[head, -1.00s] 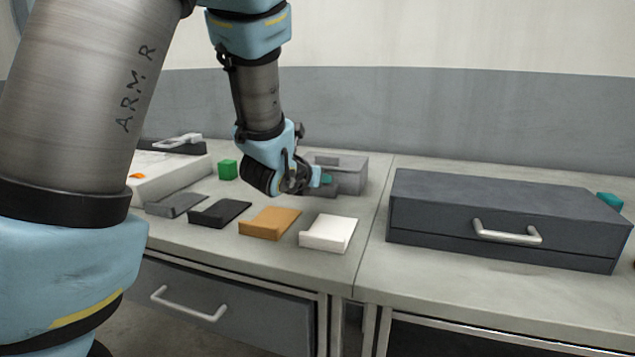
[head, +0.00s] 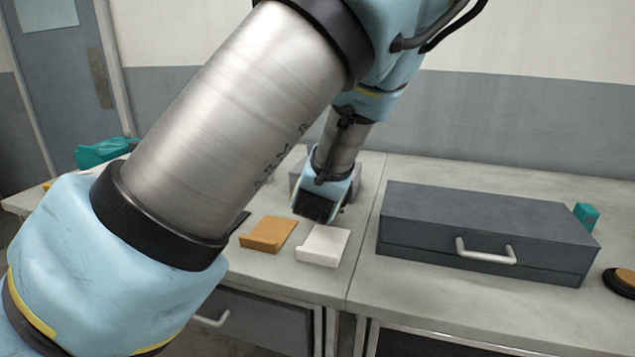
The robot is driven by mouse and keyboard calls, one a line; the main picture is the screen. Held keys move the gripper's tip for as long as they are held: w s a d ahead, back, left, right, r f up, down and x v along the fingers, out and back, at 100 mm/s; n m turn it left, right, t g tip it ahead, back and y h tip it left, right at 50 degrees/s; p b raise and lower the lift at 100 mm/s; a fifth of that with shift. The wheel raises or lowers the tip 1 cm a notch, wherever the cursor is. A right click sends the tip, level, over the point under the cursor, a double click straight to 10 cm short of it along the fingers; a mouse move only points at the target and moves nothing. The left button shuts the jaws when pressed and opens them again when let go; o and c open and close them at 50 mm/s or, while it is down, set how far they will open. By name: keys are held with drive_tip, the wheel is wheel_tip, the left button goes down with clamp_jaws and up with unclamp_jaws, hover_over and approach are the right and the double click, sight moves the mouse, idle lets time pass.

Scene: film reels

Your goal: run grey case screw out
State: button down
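A small grey case (head: 298,173) stands at the back of the left worktop. My wrist covers most of it, and no screw on it can be made out. A larger dark grey case (head: 480,213) with a pale bar handle (head: 486,252) lies shut on the right worktop. My gripper (head: 318,212) is in front of the small grey case, just behind the white block. I see it from its back, and its fingers are hidden, so its opening and any contact cannot be told.
An orange block (head: 268,234) and a white block (head: 322,245) lie near the front of the left worktop. A teal thing (head: 586,215) and a dark round thing (head: 621,281) are at the right. My upper arm hides much of the left worktop.

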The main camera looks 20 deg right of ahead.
idle(0.3)
drive_tip(key=c, duration=0.7)
unclamp_jaws()
drive_tip(key=p+v, duration=0.1)
drive_tip(key=v, duration=0.7)
drive_tip(key=shift+s+a+r, duration=0.1)
drive_tip(key=shift+s, duration=0.3)
drive_tip(key=shift+v, duration=0.95)
drive_tip(key=shift+a, duration=0.1)
